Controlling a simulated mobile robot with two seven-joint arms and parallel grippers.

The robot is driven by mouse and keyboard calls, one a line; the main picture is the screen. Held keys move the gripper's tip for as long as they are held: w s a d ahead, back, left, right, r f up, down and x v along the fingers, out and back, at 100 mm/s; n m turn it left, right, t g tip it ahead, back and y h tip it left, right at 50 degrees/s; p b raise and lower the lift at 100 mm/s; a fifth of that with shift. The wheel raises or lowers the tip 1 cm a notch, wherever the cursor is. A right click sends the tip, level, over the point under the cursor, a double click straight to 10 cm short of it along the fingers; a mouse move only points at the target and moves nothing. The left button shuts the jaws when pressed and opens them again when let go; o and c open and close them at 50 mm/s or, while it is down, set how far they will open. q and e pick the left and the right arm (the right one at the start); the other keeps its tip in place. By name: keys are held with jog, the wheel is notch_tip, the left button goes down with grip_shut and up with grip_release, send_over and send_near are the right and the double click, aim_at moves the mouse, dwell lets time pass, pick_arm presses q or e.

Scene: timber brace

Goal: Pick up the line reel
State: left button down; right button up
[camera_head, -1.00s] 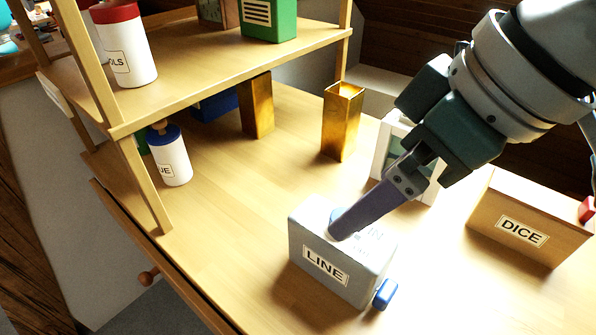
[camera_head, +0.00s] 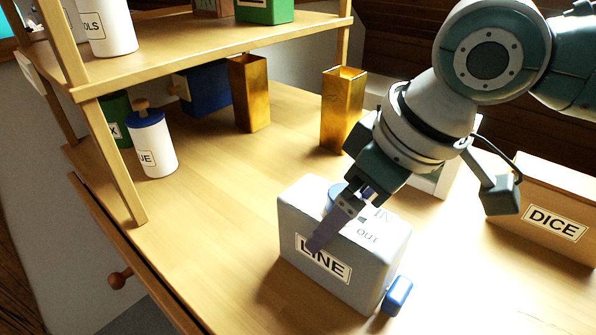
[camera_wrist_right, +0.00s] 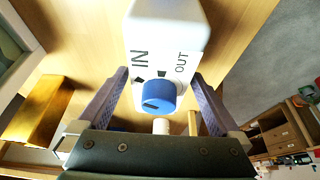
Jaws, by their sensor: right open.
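The line reel (camera_head: 345,265) is a grey box with a LINE label on its front. It stands upright on the wooden table, with a blue knob (camera_wrist_right: 158,95) and IN and OUT marks on top. A blue part (camera_head: 397,296) sticks out low at its right side. My right gripper (camera_wrist_right: 158,76) is open over the reel, with the knob between its fingers in the right wrist view. In the head view one purple finger crosses the front label; the other finger is mostly hidden. I cannot tell whether the fingers touch the box. My left gripper is not in view.
Gold square holders (camera_head: 343,108) stand behind the reel. A DICE box (camera_head: 550,215) is at the right, and a white frame-like thing (camera_head: 437,180) stands behind my arm. A wooden shelf (camera_head: 215,50) and a blue-lidded bottle (camera_head: 150,145) are at the left. Table left of the reel is clear.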

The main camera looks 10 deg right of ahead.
jog(key=shift+w+a+f, duration=0.15)
jog(key=shift+w+f, duration=0.05)
jog(key=shift+f, duration=0.3)
jog(key=c, duration=1.4)
